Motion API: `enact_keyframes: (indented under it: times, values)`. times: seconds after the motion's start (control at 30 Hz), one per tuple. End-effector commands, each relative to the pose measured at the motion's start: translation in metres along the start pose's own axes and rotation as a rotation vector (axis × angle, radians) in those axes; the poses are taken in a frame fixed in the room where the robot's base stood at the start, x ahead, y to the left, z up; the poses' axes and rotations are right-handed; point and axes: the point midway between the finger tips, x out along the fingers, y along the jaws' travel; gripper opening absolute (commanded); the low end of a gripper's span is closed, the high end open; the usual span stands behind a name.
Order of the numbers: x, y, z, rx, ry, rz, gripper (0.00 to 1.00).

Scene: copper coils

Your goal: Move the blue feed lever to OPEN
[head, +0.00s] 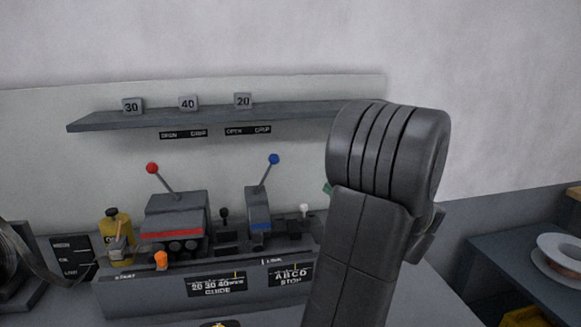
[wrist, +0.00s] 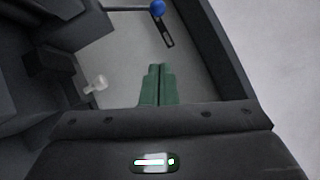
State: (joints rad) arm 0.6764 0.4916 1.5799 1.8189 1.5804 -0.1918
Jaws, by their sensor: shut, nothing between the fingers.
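The blue feed lever (head: 274,159) has a blue ball on a thin rod rising from a grey block with a blue stripe (head: 259,226). In the head view it leans right, toward the right-hand word of the OPEN label plate (head: 248,131) above. In the wrist view the blue ball (wrist: 157,7) is at the top edge, with its rod running left. My gripper (wrist: 157,70) shows two green fingers pressed together, empty and apart from the ball. In the head view only a small green bit of it (head: 327,189) shows beside my arm.
A red-ball lever (head: 152,168) leans left on the block with a red stripe. A shelf (head: 220,116) with number blocks hangs above.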

Motion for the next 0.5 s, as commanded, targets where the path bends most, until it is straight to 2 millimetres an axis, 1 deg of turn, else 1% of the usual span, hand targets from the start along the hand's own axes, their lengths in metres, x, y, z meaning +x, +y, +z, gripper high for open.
enact_keyframes:
  times: [0.17,0.27,0.37,0.5]
  values:
    - [0.003,0.0,0.0,0.0,-0.001,0.0,0.0]
    - [0.012,-0.001,0.0,0.0,-0.001,0.001,0.0]
    - [0.028,-0.001,0.001,0.001,-0.003,0.001,0.0]
    - [0.058,-0.002,0.002,0.002,-0.005,0.001,0.0]
